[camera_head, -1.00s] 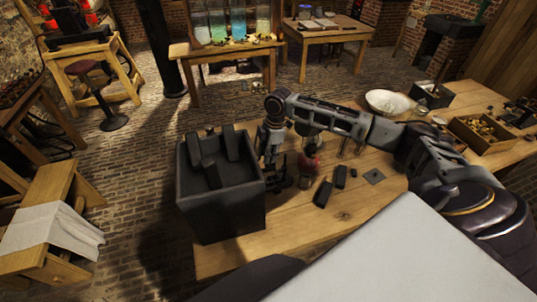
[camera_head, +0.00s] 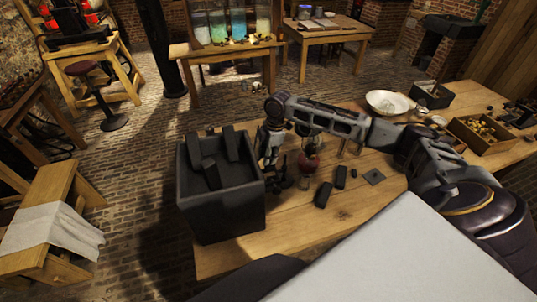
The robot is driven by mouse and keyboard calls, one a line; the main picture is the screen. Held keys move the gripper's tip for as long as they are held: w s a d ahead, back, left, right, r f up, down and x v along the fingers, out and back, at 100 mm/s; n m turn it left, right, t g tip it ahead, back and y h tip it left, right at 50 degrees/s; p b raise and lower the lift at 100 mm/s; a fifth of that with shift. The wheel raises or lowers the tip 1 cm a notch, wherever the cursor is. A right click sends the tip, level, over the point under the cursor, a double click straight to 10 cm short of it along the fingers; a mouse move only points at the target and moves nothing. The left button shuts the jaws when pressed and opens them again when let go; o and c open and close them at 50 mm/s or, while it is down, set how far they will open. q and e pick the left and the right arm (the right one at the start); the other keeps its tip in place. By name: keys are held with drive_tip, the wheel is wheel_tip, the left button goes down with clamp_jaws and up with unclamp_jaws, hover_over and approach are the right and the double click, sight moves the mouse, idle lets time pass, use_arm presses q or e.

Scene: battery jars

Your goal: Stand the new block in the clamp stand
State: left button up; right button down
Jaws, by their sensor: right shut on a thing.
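My right gripper (camera_head: 274,181) hangs low over the table, just right of the dark bin. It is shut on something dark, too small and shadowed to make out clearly. Two dark blocks lie on the table: a larger one (camera_head: 323,195) and a smaller one (camera_head: 340,177). They are to the right of the gripper and apart from it. My left gripper is not in view.
The deep dark bin (camera_head: 222,215) at the table's left end holds several dark blocks. A flat dark square (camera_head: 374,177) lies on the table. A white bowl (camera_head: 388,103) and a wooden tray (camera_head: 482,140) are farther right.

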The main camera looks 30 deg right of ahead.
drive_tip(key=shift+f+p, duration=0.15)
drive_tip(key=shift+p, duration=0.6)
idle(0.9)
drive_tip(key=shift+f, duration=0.85)
idle(1.0)
drive_tip(key=shift+p, duration=0.65)
idle(0.5)
drive_tip(key=shift+f+b, duration=0.5)
drive_tip(key=shift+f, duration=1.45)
idle(1.4)
